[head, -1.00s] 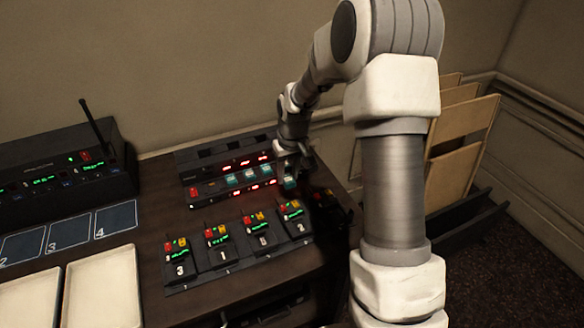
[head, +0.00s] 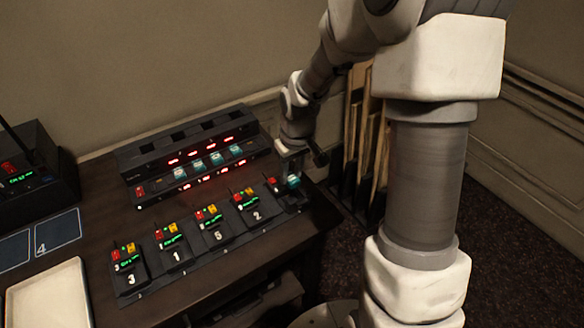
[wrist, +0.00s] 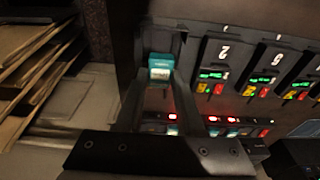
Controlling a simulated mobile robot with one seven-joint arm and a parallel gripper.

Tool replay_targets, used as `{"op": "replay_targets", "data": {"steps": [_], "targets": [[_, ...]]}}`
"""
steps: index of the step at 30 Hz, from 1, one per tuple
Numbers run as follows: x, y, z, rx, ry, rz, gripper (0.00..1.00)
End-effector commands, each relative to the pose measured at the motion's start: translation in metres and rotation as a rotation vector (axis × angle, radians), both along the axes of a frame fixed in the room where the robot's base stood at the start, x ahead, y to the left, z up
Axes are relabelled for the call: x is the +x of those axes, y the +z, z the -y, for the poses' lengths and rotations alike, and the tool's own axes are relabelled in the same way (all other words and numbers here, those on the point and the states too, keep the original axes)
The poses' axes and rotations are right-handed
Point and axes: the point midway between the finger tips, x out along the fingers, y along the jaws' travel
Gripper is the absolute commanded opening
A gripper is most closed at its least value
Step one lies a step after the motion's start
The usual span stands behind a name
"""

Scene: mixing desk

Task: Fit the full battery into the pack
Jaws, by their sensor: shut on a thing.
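A teal battery (head: 293,181) is held between the fingers of my gripper (head: 291,168). It hangs at the dark pack (head: 290,201) at the right end of the row of numbered packs. In the wrist view the battery (wrist: 160,68) shows a teal body with a pale label, between the two fingertips of my gripper (wrist: 158,82). A dark bay (wrist: 166,42) lies around and beyond it. I cannot tell whether the battery is touching the bay or just above it. The pack's face is partly hidden by my gripper.
Packs numbered 3, 1, 5 and 2 (head: 257,215) stand left of the dark pack. A charger (head: 150,190) with several teal batteries and red displays stands behind them. A radio (head: 30,175), cards (head: 57,232) and a pale tray (head: 50,300) are left. Wooden panels (head: 362,135) stand right.

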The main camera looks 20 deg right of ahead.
Motion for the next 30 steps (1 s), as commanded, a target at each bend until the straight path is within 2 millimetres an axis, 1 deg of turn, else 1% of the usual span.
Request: {"op": "replay_targets", "data": {"steps": [8, 18, 21, 25, 30], "targets": [[0.000, -0.016, 0.000, 0.000, 0.001, 0.000, 0.06], [0.000, -0.050, 0.000, 0.000, 0.000, -0.001, 0.06], [0.000, -0.057, 0.000, 0.000, 0.000, -0.001, 0.06], [0.000, -0.062, 0.000, 0.000, 0.000, -0.001, 0.06], [0.000, -0.063, 0.000, 0.000, 0.000, 0.000, 0.06]]}}
